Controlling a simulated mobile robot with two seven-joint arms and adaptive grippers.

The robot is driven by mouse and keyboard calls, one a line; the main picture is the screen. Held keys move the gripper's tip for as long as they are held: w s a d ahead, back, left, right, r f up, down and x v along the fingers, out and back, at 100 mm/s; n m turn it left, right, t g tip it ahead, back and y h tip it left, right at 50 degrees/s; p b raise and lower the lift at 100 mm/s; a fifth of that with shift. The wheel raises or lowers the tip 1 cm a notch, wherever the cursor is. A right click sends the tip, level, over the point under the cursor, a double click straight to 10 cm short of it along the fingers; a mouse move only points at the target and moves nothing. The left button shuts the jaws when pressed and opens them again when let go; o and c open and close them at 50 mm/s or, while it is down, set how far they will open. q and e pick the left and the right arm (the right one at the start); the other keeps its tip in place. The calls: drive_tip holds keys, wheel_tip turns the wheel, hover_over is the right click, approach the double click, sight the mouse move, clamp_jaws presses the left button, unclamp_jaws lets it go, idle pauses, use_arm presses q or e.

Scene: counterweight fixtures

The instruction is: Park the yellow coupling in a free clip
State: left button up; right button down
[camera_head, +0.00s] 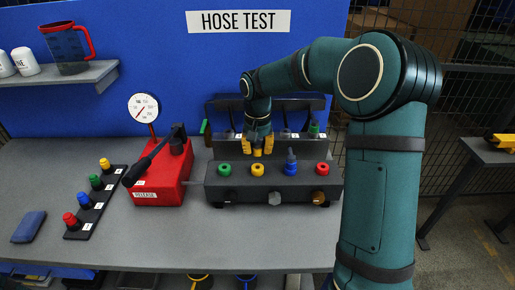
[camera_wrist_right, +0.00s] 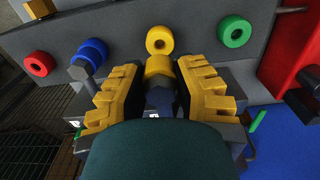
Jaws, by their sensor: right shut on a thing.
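My right gripper (camera_head: 257,146) hangs over the back part of the dark manifold block (camera_head: 222,187). It is shut on the yellow coupling (camera_wrist_right: 159,70), which shows between its yellow fingers in the right wrist view. The coupling is close to the yellow ring port (camera_head: 257,170); I cannot tell whether they touch. Behind the manifold is a dark rack (camera_head: 225,122) with pale labels. A green-banded coupling (camera_head: 313,129) sits at its right side; my gripper and arm hide part of the rack. My left gripper is not in view.
The manifold also has green (camera_head: 225,170), blue (camera_head: 291,168) and red (camera_head: 322,169) ports; a coupling stands at the blue one. A red pump (camera_head: 165,175) with a lever and gauge stands left. A strip (camera_head: 88,213) holds several coloured caps. The front of the bench is clear.

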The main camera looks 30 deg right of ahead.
sight(258, 142)
drive_tip(key=shift+r+p, duration=0.4)
drive_tip(key=shift+r, duration=0.35)
drive_tip(key=shift+r+p, duration=0.95)
drive_tip(key=shift+r, duration=0.2)
drive_tip(key=shift+f, duration=0.1)
